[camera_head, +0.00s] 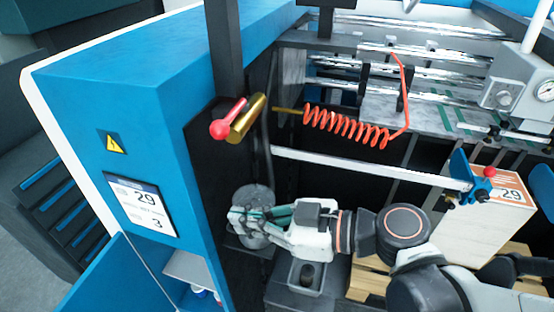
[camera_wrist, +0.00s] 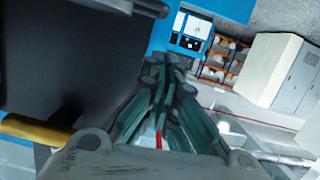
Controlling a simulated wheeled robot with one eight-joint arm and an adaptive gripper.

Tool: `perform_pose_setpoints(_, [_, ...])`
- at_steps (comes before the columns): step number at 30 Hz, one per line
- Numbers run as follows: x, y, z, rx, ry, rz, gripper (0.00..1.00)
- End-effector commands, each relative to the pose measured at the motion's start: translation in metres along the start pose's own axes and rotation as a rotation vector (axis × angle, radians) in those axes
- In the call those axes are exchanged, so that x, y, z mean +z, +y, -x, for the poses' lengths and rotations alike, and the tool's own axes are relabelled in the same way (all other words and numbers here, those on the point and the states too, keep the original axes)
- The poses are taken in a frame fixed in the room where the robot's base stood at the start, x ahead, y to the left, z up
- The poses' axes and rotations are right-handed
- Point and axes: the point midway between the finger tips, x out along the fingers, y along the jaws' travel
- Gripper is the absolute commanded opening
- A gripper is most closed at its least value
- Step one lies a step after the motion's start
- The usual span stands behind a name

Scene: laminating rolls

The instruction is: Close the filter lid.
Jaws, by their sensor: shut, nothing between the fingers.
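A grey round canister (camera_head: 257,194), which looks like the filter, stands low against the black side of the blue machine in the head view. My gripper (camera_head: 238,216) reaches in from the right and lies across the front of the canister, hiding part of it. Its fingers are together with nothing between them. I cannot tell whether they touch the canister, nor how its lid stands. In the wrist view my gripper (camera_wrist: 168,72) points away from the camera with its green-grey fingers closed together.
A brass cylinder (camera_head: 247,119) with a red knob (camera_head: 220,129) sticks out above my gripper. A red coiled hose (camera_head: 345,127) and a metal bar (camera_head: 370,168) cross behind. A cardboard box (camera_head: 483,218) stands at right. A black panel (camera_wrist: 70,70) fills the wrist view's left.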

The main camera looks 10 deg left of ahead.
Motion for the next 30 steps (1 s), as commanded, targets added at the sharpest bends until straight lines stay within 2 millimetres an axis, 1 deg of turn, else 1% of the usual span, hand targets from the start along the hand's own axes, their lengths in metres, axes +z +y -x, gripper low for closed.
perform_pose_setpoints(1, [-0.013,0.003,0.001,0.0,0.0,0.0,0.0])
perform_pose_setpoints(2, [-0.014,0.004,0.003,0.003,0.0,-0.001,0.0])
perform_pose_setpoints(3, [-0.01,0.004,0.009,0.005,-0.001,-0.002,0.0])
perform_pose_setpoints(5, [-0.009,0.004,0.018,0.006,-0.001,-0.002,0.0])
perform_pose_setpoints(18, [-0.008,0.002,0.077,0.006,0.0,-0.002,0.0])
perform_pose_setpoints(22, [-0.008,0.002,0.089,0.005,0.0,-0.001,0.0])
perform_pose_setpoints(27, [-0.008,0.001,0.098,0.003,-0.001,-0.001,0.0])
perform_pose_setpoints(29, [-0.005,0.001,0.099,0.004,-0.009,-0.009,0.0])
perform_pose_setpoints(30, [0.001,0.001,0.099,0.01,-0.023,-0.026,0.0])
